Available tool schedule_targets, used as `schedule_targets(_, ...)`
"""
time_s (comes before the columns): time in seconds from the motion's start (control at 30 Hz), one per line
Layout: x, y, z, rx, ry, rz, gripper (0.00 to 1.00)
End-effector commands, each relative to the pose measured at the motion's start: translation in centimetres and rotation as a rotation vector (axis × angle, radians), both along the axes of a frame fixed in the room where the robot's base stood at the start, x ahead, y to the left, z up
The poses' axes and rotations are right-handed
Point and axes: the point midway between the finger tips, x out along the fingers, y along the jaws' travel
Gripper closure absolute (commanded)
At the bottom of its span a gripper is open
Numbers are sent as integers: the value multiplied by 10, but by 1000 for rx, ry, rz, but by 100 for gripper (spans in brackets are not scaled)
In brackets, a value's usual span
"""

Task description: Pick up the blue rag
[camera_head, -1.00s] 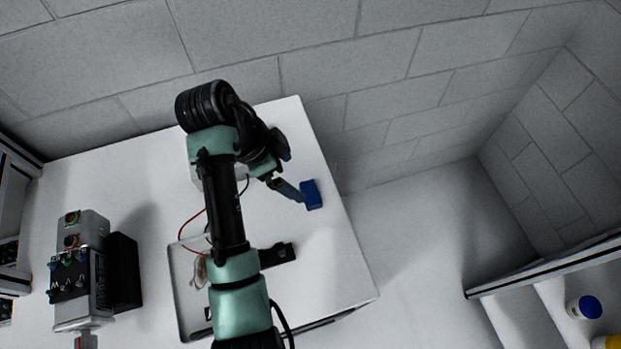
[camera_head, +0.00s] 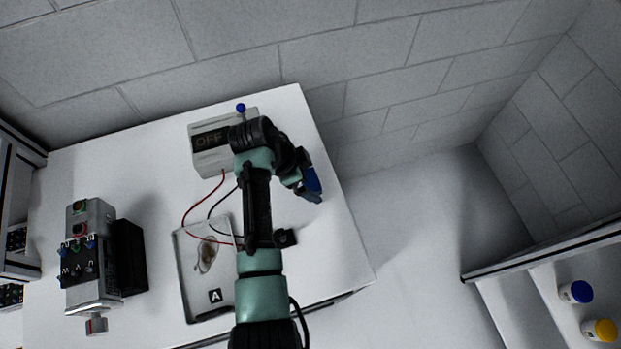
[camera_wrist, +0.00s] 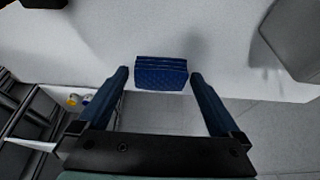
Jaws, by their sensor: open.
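The blue rag (camera_wrist: 161,74) is a small folded, layered block of cloth lying on the white table near its edge. In the wrist view it sits between and just ahead of the two fingertips, with a gap to each finger. In the head view the rag (camera_head: 313,180) is partly hidden behind my gripper (camera_head: 306,192), which is right at it near the table's right side. My gripper (camera_wrist: 158,74) is open and empty in the wrist view. I cannot tell its exact height above the table.
A box marked OFF (camera_head: 208,142) with a blue-tipped lever stands at the back. Red and black wires run to a tray marked A (camera_head: 190,290). A grey motor-like unit (camera_head: 92,215) stands left. The table's right edge is close to the rag. Jars (camera_head: 576,292) are at far right.

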Motion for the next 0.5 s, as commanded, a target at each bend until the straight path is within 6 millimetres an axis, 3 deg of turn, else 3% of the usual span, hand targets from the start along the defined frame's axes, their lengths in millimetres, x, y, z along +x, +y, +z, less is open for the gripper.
schedule_targets(0.1,0,0,0,0,0,0,0)
schedule_targets(0.5,0,0,1,0,0,0,72)
